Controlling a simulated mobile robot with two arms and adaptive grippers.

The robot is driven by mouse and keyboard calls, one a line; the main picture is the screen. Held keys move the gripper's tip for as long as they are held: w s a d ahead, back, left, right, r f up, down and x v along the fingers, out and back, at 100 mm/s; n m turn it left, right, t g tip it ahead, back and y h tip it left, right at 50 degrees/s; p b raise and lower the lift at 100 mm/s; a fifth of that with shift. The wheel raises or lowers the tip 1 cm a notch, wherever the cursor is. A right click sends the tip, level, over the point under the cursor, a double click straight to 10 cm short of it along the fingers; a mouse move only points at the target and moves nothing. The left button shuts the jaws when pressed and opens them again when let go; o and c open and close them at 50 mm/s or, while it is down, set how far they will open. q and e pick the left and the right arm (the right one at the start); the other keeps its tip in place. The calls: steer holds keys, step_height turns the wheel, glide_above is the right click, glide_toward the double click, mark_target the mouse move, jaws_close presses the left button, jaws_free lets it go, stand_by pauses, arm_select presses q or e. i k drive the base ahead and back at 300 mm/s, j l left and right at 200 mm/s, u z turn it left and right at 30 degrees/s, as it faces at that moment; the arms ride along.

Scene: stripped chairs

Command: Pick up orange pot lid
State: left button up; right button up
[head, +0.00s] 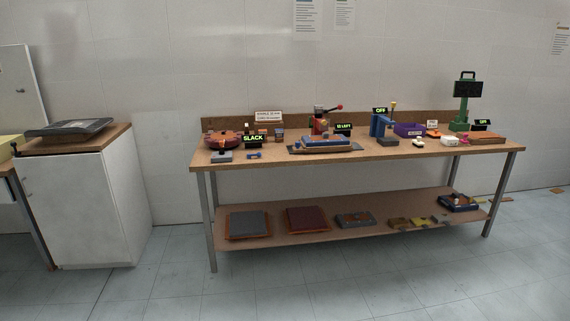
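A round dark red, pot-like thing (224,141) with orange parts on top stands at the left end of the workbench top. It is too small to tell whether the orange part is a lid, and no separate orange pot lid can be made out. Neither of my grippers shows in the head view.
The long wooden workbench (270,156) stands against the wall, with tools, a blue press (378,124), a purple bin (408,129) and a green stand (460,112) on top. Its lower shelf (375,217) holds trays. A white cabinet (95,205) stands left. The floor in front is clear.

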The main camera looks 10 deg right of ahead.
mark_target(436, 134)
steer(key=i+z, duration=0.15)
steer(key=i, duration=0.3)
steer(key=i+z, duration=0.15)
steer(key=i, duration=0.35)
steer(key=i+j+z, duration=0.15)
steer(key=i, duration=0.3)
steer(key=i+j+z, duration=0.15)
steer(key=i, duration=0.3)
steer(key=i+l+z, duration=0.2)
steer(key=z, duration=0.25)
steer(key=i+z, duration=0.7)
steer(key=z, duration=0.2)
steer(key=i+j+z, duration=0.15)
steer(key=i+z, duration=0.25)
steer(key=i+l+u, duration=0.1)
steer(key=i, duration=0.45)
steer(key=i+l+u, duration=0.1)
steer(key=i, duration=0.45)
steer(key=l, duration=0.1)
